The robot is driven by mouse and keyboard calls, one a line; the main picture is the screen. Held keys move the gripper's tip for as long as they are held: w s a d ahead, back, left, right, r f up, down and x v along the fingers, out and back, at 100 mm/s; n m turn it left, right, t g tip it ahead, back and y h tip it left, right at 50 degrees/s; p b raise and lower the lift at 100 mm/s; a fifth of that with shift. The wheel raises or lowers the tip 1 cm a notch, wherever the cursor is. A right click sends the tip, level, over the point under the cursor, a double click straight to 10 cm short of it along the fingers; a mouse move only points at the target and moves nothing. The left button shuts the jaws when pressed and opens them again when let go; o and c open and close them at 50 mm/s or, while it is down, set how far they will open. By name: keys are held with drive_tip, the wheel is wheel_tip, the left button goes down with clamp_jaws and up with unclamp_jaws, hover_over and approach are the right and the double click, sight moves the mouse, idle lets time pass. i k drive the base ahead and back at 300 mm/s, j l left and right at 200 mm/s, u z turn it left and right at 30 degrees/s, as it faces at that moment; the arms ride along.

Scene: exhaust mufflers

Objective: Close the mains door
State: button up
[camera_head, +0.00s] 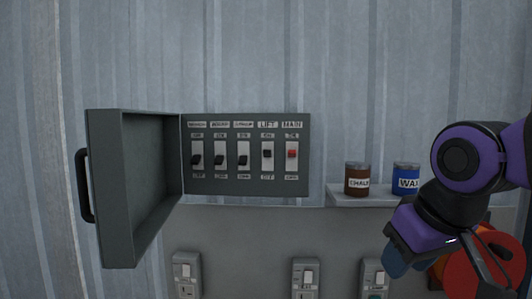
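The mains box (246,185) is a grey-green panel on the corrugated metal wall, with a row of switches under labels. Its door (107,190) is hinged on the panel's left side and stands wide open, swung out to the left towards me. A black handle (83,187) sits on the door's outer face at the far left. The red MAIN switch (292,150) and the LIFT switch sit high, the others low. My purple and black arm is at the right, well apart from the door.
A shelf (340,195) right of the box holds a brown jar (357,179) and a blue WAX jar (405,177). Several small switch boxes (306,277) line the lower wall. A red round thing (488,265) is behind my arm. The space before the panel is clear.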

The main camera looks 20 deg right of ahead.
sight(134, 156)
drive_tip(key=j, duration=0.7)
drive_tip(key=k+j+z, duration=0.1)
drive_tip(key=j, duration=1.4)
